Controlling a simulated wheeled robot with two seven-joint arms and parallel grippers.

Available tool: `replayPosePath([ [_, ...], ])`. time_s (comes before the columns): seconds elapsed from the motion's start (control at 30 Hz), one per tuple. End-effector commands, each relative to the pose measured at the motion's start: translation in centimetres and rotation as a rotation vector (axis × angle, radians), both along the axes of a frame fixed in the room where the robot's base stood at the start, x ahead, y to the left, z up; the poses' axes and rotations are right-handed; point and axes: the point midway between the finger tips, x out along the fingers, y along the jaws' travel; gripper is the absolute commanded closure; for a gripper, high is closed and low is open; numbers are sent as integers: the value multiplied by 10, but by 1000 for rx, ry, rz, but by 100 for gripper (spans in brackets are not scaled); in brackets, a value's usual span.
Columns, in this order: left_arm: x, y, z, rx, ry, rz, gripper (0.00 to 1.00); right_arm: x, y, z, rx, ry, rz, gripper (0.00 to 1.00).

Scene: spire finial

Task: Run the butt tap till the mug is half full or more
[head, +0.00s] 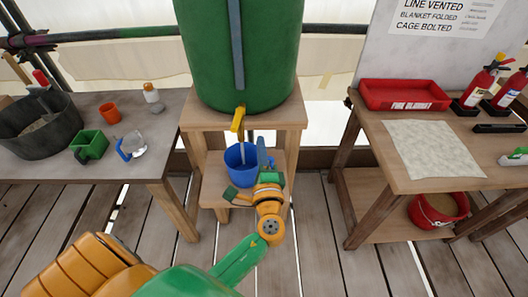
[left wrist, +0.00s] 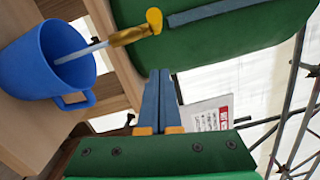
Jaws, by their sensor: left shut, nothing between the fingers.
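The green water butt (head: 265,60) stands on a wooden stand. Its tap, brass with a yellow lever (head: 238,118), also shows in the left wrist view (left wrist: 128,37). A pale stream runs from the spout into the blue mug (head: 236,162), which stands upright on the lower shelf and shows in the left wrist view (left wrist: 35,75). The water level inside it cannot be made out. My left gripper (head: 262,145) is shut and empty, beside the mug and below the tap to the right, apart from the lever. In the left wrist view its fingers (left wrist: 163,78) are together. My right gripper is out of view.
The left table (head: 120,165) holds a dark tub (head: 40,125), a green box (head: 90,145), an orange cup (head: 109,113) and a clear jug. The right table has a red tray (head: 403,95), a cloth (head: 435,148) and extinguishers; a red bucket (head: 438,208) sits below.

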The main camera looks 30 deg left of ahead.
Motion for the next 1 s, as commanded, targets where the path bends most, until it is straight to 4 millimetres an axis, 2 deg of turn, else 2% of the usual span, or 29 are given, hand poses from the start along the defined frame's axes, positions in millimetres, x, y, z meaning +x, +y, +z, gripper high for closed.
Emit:
replayPosePath([
  [0.17,31,23,5,1,-1,2,100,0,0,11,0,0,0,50],
  [0.23,25,35,10,0,1,1,100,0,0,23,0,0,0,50],
  [0.4,17,53,11,-2,1,0,100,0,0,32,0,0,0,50],
  [1.0,19,60,8,-3,-2,-24,100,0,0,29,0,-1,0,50],
])
